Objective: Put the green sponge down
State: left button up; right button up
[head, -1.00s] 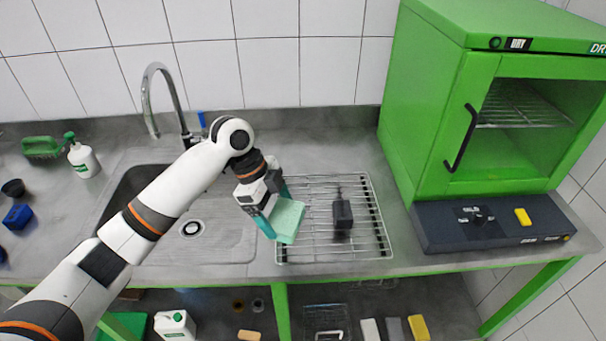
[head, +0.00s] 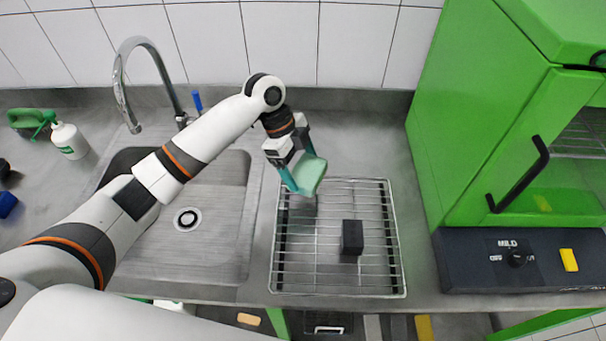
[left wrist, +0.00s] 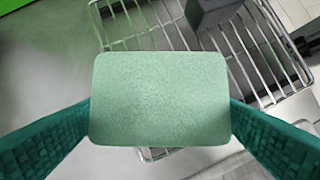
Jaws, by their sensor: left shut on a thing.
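The green sponge (head: 312,176) is a pale green block between the teal fingers of my left gripper (head: 303,178). In the left wrist view, the sponge (left wrist: 160,98) fills the middle, with a finger against each side. My left gripper is shut on it and holds it above the far left part of the wire rack, near the rack's back edge. A shadow falls on the rack below it. My right gripper is not in view.
The wire rack (head: 330,274) lies on the grey counter with a dark block (head: 352,237) on it. A sink (head: 205,225) with a tap (head: 122,90) is on the left. A green drying cabinet (head: 480,130) stands on the right. The rack's front part is clear.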

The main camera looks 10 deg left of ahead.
aim_at(299, 176)
pick_arm(q)
jog(key=shift+f, duration=0.55)
jog(key=shift+w+f, duration=0.1)
jog(key=shift+f, duration=0.2)
notch_tip(299, 176, down, 3)
jog(key=shift+f+p, duration=0.1)
jog(key=shift+p, duration=0.35)
jog(key=shift+f, duration=0.25)
jog(key=o, duration=0.7)
jog(key=shift+f, duration=0.1)
jog(key=shift+r, duration=0.2)
jog(key=shift+w+a+r, duration=0.15)
jog(key=shift+a+r, duration=0.05)
jog(key=shift+r, duration=0.05)
jog(key=b+v, duration=0.2)
jog(key=v, duration=0.9)
jog(key=shift+r, duration=0.2)
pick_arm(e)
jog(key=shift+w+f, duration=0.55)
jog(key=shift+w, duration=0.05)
